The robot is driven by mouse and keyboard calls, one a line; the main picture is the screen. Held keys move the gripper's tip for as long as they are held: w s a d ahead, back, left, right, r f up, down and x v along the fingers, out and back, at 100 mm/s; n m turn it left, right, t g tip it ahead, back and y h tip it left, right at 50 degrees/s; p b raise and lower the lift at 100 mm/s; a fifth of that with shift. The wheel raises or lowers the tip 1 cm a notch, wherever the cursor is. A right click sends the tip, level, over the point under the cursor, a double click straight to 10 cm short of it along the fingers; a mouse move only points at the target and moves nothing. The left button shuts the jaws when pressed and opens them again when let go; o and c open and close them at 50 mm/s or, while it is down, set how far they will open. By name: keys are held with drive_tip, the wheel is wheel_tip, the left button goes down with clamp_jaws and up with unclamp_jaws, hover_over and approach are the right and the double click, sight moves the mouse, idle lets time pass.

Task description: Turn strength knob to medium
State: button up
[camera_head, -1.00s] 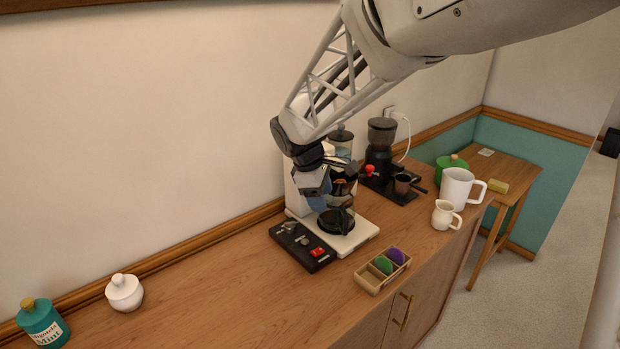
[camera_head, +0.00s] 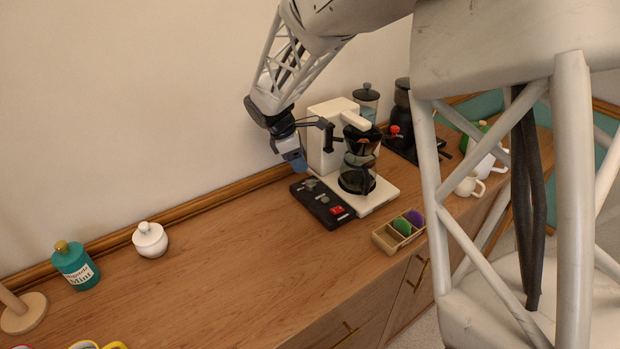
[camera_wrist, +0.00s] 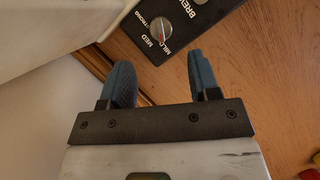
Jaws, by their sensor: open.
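The strength knob (camera_wrist: 161,30) is a round grey dial on the black control panel (camera_head: 323,204). The wrist view shows it with STRONG, MED and MILD labels around its near side. Its red mark appears to point towards MILD. My gripper (camera_wrist: 159,60) is open and empty, its two blue fingers apart on either side of the knob's line, short of it and not touching it. In the head view my gripper (camera_head: 299,165) hangs just above the panel's back left end, close to the coffee maker (camera_head: 320,150).
A glass carafe (camera_head: 357,172) sits on the coffee maker's white base. A red switch (camera_head: 337,210) is on the panel's near end. A wooden box (camera_head: 381,241) with coloured pods stands to the right. The counter (camera_head: 220,250) left of the panel is clear up to a white jar (camera_head: 150,240).

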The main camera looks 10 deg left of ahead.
sight(311, 180)
drive_tip(key=shift+f, duration=0.1)
drive_tip(key=shift+x, duration=3.85)
drive_tip(key=c, duration=0.9)
